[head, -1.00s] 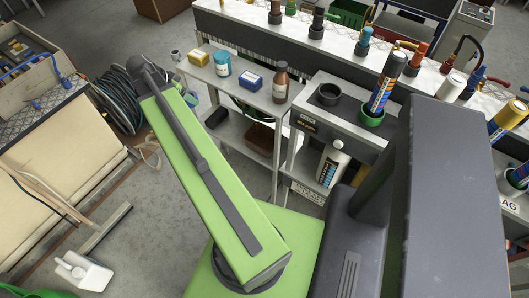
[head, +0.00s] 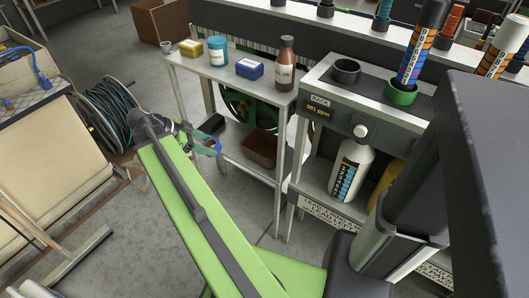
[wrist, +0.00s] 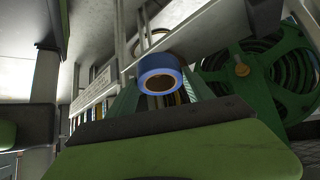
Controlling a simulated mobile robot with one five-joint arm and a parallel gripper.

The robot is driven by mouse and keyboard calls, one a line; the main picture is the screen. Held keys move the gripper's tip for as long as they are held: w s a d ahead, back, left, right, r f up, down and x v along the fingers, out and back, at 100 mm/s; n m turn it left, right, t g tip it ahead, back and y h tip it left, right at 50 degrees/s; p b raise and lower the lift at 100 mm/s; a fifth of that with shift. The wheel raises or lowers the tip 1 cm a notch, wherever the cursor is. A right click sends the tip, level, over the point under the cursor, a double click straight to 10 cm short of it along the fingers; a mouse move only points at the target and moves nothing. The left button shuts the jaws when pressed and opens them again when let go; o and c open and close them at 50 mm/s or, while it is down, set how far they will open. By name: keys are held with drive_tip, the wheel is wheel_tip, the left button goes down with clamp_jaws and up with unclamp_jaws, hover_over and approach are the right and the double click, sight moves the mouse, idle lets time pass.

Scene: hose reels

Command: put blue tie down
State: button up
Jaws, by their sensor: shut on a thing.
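The blue tie (wrist: 160,74) looks like a short blue roll with a tan core. It sits between the green fingers of my gripper (wrist: 163,92) in the wrist view, and the fingers are shut on it. In the head view, my gripper (head: 196,138) shows partly behind my green arm, with a bit of the blue tie (head: 212,147) beside it. The tie is held off the floor, in front of the left side of the low shelf table (head: 240,92). Part of my gripper is hidden by the arm.
The table top holds a yellow box (head: 191,48), a blue jar (head: 217,51), a blue box (head: 250,69) and a brown bottle (head: 285,64), with bare gaps between. A green reel (wrist: 265,80) stands close at right. A hose reel (head: 107,108) stands at left.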

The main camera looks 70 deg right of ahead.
drive_tip(key=shift+s+d+f+p, duration=0.1)
drive_tip(key=shift+s+d+p, duration=0.5)
drive_tip(key=shift+s+d, duration=0.35)
drive_tip(key=s+d, duration=1)
drive_tip(key=s, duration=0.1)
drive_tip(key=f+b, duration=0.4)
drive_tip(key=shift+s+f, duration=0.2)
